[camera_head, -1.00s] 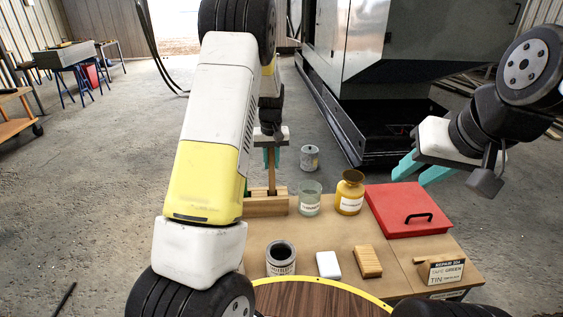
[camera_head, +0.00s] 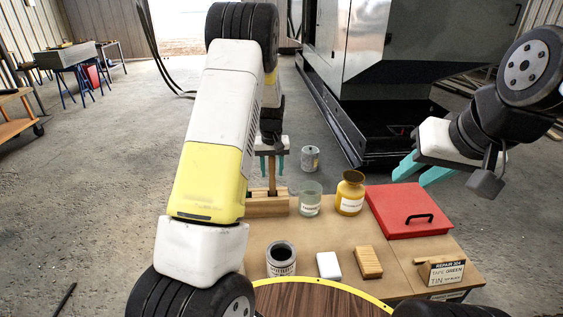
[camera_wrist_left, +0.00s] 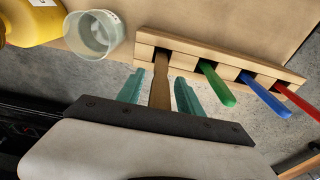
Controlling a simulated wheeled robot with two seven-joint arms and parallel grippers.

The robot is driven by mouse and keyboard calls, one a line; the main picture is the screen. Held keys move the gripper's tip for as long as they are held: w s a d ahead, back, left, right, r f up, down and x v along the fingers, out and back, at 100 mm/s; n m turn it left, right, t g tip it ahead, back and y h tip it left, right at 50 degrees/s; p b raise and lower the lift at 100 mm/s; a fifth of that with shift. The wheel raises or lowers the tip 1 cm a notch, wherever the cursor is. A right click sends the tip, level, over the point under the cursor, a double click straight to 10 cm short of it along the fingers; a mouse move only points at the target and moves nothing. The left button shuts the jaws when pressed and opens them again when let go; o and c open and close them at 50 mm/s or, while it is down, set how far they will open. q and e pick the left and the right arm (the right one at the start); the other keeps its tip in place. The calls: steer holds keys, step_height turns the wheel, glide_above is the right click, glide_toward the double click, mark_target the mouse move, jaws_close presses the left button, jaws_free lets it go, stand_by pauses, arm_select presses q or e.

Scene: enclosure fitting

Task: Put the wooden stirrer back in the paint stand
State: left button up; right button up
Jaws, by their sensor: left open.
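The wooden stirrer (camera_head: 272,176) stands upright in the wooden paint stand (camera_head: 268,205) at the back left of the table. In the left wrist view the stirrer (camera_wrist_left: 160,85) sits in an end slot of the stand (camera_wrist_left: 215,57). My left gripper (camera_head: 272,172) is open above the stand, with one finger on each side of the stirrer's upper part; gaps show between fingers and stirrer. It also shows in the left wrist view (camera_wrist_left: 158,88). My right gripper (camera_head: 420,172) is open and empty above the red case, at the right.
Green (camera_wrist_left: 217,84), blue (camera_wrist_left: 266,97) and red (camera_wrist_left: 300,106) handles stand in the other slots. A glass jar (camera_head: 310,199) and an amber bottle (camera_head: 350,193) stand right of the stand. A red case (camera_head: 408,208), a tin (camera_head: 281,259), a white block (camera_head: 328,265) and a sign (camera_head: 442,272) share the table.

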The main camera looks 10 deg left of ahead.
arm_select(q)
step_height(320, 180, up, 12)
steer(key=s, duration=0.1)
steer(key=s+d+r+m+t+h, duration=0.2)
steer(key=s+r, duration=1.1)
steer(key=s, duration=0.2)
steer(key=s+d+r+m+t, duration=0.1)
steer(key=s+d+t, duration=0.1)
steer(key=s, duration=1.5)
steer(key=shift+s+d+m+t+h, duration=0.25)
steer(key=shift+d+m+t+h, duration=0.05)
steer(key=shift+d+m+t, duration=0.15)
steer(key=shift+r, duration=0.1)
